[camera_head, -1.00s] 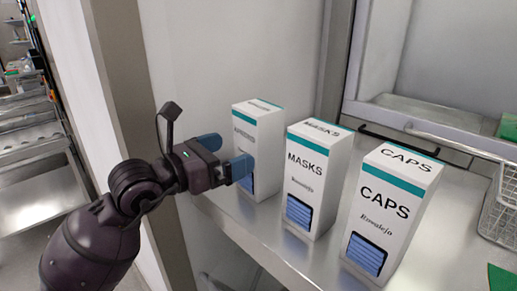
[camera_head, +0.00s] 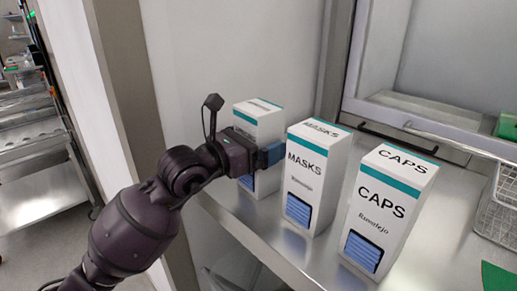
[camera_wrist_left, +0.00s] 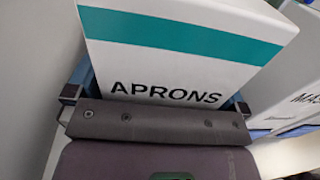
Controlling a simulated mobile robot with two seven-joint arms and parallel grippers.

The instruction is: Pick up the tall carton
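Three tall white cartons with teal bands stand upright in a row on a steel counter: the APRONS carton (camera_head: 259,121) at the left, the MASKS carton (camera_head: 317,175) in the middle, the CAPS carton (camera_head: 388,210) at the right. My left gripper (camera_head: 262,156) is at the APRONS carton and hides part of its front. In the left wrist view the APRONS carton (camera_wrist_left: 180,60) stands between the blue fingers, one on each side. The fingers look open around it; contact is hard to tell. My right gripper is not in view.
The MASKS carton stands close beside my left gripper's near finger. A wall and a grey post (camera_head: 130,80) are at the left. A wire basket (camera_head: 497,205) is at the right. The steel counter (camera_head: 290,245) is bare along its front edge.

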